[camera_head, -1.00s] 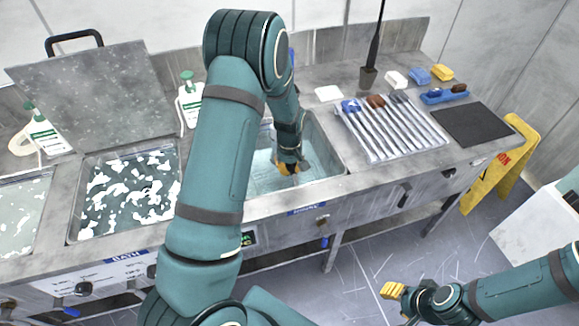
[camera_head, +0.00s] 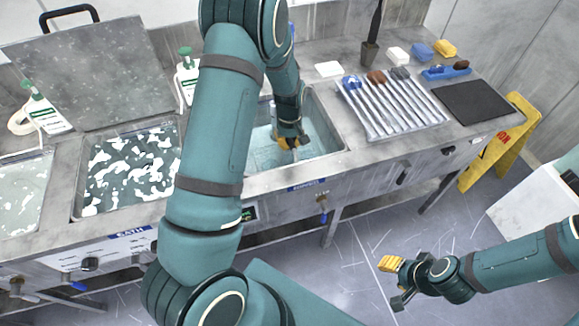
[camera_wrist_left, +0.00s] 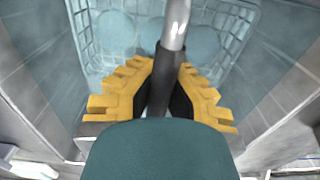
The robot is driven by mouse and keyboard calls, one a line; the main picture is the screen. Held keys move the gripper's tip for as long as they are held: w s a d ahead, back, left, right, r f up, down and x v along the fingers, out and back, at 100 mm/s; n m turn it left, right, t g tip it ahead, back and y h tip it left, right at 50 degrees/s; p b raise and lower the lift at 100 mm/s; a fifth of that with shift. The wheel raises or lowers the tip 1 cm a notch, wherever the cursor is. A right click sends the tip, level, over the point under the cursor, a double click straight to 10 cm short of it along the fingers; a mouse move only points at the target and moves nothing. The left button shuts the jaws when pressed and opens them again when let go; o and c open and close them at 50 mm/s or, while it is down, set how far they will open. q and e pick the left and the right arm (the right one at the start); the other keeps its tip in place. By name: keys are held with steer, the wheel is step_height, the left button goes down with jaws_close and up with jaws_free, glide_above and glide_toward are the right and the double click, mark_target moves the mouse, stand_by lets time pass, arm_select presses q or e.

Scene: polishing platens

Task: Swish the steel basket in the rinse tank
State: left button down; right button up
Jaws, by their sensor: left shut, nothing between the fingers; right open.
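The rinse tank (camera_head: 322,128) is the open steel basin in the counter, holding clear bluish water. My left gripper (camera_head: 290,142) reaches down into it, with its yellow fingers low near the water. In the left wrist view the steel basket (camera_wrist_left: 92,55), a wire mesh box, lies beyond the fingers, with pale round shapes in it. Its upright rod handle (camera_wrist_left: 173,25) has a dark grip that shows between the yellow fingers; whether they touch it is unclear. My left gripper is shut, with nothing held. My right gripper (camera_head: 393,283) is open and empty above the floor.
A bath (camera_head: 130,175) with white floating patches lies left of the tank, its lid (camera_head: 95,85) raised behind. Bottles (camera_head: 187,85) stand behind. A rack of rods (camera_head: 395,105), small blocks and a dark mat (camera_head: 483,107) lie right. A yellow floor sign (camera_head: 500,140) stands beyond.

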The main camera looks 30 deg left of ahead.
arm_select(q)
steer(key=shift+r, duration=0.55)
steer(key=shift+f+b, duration=0.6)
steer(key=shift+f, duration=0.55)
arm_select(e)
steer(key=shift+f, duration=0.45)
arm_select(q)
steer(key=shift+r, duration=0.1)
steer(key=shift+r+p, duration=2.4)
steer(key=shift+r, duration=0.7)
step_height(320, 180, up, 11)
steer(key=p, duration=0.8)
arm_select(e)
step_height(320, 180, up, 14)
steer(key=w, duration=0.1)
steer(key=shift+w+d+t, duration=0.2)
steer(key=shift+d+t, duration=0.1)
steer(key=shift+d, duration=0.05)
steer(key=shift+f, duration=0.1)
